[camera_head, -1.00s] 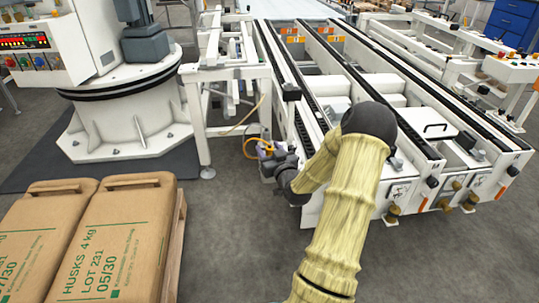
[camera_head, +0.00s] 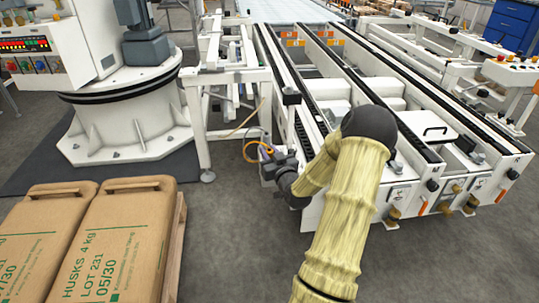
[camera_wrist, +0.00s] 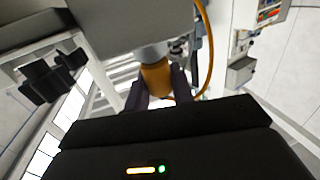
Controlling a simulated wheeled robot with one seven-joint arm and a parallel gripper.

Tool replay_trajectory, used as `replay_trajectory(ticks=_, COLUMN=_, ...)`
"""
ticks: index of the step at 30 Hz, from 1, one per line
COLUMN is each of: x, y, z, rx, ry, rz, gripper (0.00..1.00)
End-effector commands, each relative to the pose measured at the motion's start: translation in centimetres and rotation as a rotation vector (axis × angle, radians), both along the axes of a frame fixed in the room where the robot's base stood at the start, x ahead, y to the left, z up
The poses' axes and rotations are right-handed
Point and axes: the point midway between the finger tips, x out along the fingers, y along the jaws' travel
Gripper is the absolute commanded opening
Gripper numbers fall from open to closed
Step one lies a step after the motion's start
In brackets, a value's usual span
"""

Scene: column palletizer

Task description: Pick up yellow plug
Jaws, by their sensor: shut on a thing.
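The yellow plug (camera_wrist: 156,78) is orange-yellow and sits between the two dark fingers of my gripper (camera_wrist: 158,94) in the wrist view. The fingers are shut on it from both sides. A grey round fitting touches its upper end, by a grey box face; I cannot tell whether the plug is still seated there. In the head view my gripper (camera_head: 268,153) is at the left front corner of the conveyor, and the plug is mostly hidden by it.
An orange cable (camera_wrist: 207,45) curves right of the plug; its loop (camera_head: 247,147) also shows in the head view. The conveyor frame (camera_head: 322,160) is close beside my gripper. A pallet of brown sacks (camera_head: 115,245) stands at the lower left. Grey floor lies open between.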

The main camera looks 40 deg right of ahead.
Motion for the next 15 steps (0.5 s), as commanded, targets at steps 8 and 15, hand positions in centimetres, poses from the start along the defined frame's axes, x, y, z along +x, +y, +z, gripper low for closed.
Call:
replay_trajectory(ticks=8, x=0.0, y=0.0, z=4.9, rx=-0.005, ry=-0.002, rz=0.0, gripper=0.01)
replay_trajectory(ticks=15, x=0.0, y=0.0, z=9.0, rx=-0.003, ry=-0.001, rz=0.001, gripper=0.01)
